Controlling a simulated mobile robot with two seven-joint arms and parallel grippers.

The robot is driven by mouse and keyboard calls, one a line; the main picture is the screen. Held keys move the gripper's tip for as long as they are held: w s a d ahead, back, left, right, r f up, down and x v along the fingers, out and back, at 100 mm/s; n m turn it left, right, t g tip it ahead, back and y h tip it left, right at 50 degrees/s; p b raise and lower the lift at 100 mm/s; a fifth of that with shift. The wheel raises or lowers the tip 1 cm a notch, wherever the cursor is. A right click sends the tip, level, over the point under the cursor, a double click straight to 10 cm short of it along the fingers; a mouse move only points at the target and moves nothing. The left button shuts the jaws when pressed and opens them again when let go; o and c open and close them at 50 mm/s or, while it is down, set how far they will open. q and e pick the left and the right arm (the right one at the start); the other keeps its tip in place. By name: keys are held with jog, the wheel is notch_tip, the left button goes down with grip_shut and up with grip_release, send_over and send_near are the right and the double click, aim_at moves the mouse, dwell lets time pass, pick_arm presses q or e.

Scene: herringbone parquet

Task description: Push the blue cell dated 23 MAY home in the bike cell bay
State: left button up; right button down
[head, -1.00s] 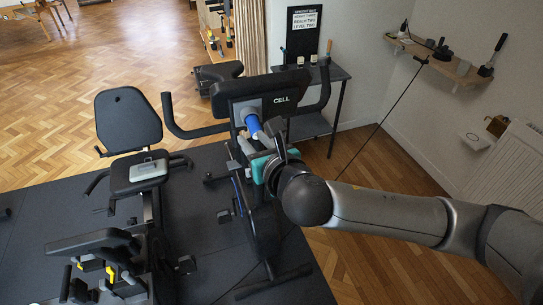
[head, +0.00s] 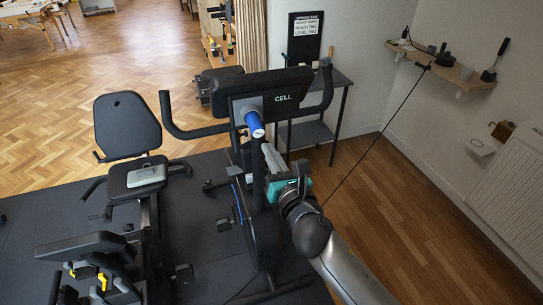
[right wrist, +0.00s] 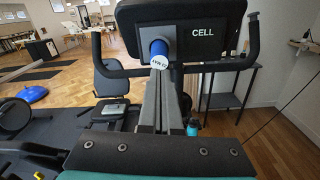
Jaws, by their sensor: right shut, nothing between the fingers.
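The blue cell (head: 255,126) sticks out of the round grey-collared bay (head: 251,106) beside the word CELL on the upright bike's black console. Its white end cap faces out and down. In the head view a small gap shows between tips and cap. In the right wrist view the fingertips overlap the cap's lower edge; contact cannot be told. My left gripper is not in view.
The bike's handlebars (head: 190,133) curve out on both sides of the console. A small dark table (head: 343,78) stands behind it at the right. A recumbent bike seat (head: 128,125) is at the left. A black cord runs down from the wall shelf (head: 452,73).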

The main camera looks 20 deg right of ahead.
aim_at(259, 131)
jog(key=w, duration=0.4)
jog(key=shift+w+a+b, duration=0.15)
jog(key=shift+w+b, duration=0.1)
jog(key=shift+b, duration=0.15)
jog(key=shift+w, duration=0.2)
jog(key=shift+w, duration=0.5)
jog(key=shift+s, duration=0.1)
jog(key=shift+s+p, duration=0.35)
jog(key=shift+s, duration=1)
jog(key=s+b, duration=0.1)
jog(key=s, duration=1.4)
jog(key=shift+d+b, duration=0.3)
jog(key=shift+b, duration=0.05)
